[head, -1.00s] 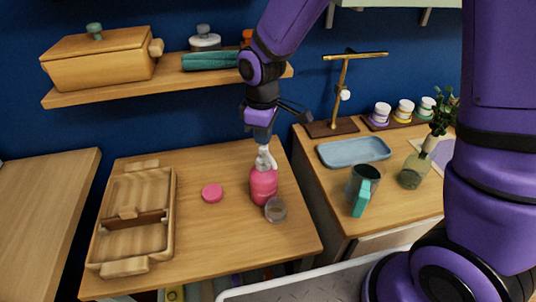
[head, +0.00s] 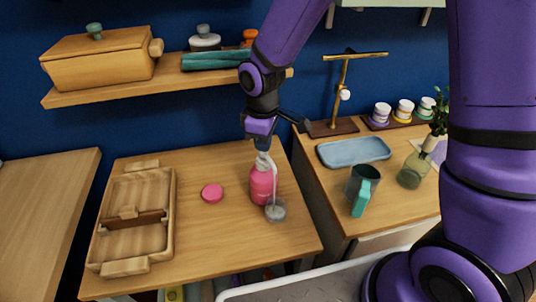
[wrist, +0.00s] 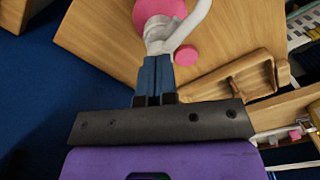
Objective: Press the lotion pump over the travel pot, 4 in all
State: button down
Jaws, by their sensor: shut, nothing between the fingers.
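The pink lotion bottle (head: 261,187) stands upright on the wooden counter, with a white pump head (head: 263,161) on top. My gripper (head: 264,148) is shut and empty, its fingertips against the top of the pump head. A thin pale stream runs from the spout down into the small clear travel pot (head: 276,212), just in front and to the right of the bottle. In the wrist view my shut fingers (wrist: 157,62) meet the white pump (wrist: 163,38), with the pink bottle (wrist: 158,10) beyond; the pot is not visible there.
A pink disc (head: 212,193), perhaps a lid, lies left of the bottle. A divided wooden tray (head: 168,222) stands farther left. The right-hand counter holds a blue tray (head: 354,152) and a dark cup with a teal handle (head: 361,198). A shelf (head: 170,86) is behind.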

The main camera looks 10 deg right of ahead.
jog(key=shift+r, duration=1.15)
jog(key=shift+f, duration=1)
dwell(0.5)
jog(key=shift+r, duration=1)
jog(key=shift+f, duration=1.05)
jog(key=shift+r, duration=1.05)
jog(key=shift+f, duration=1.05)
dwell(0.6)
jog(key=shift+r, duration=1.05)
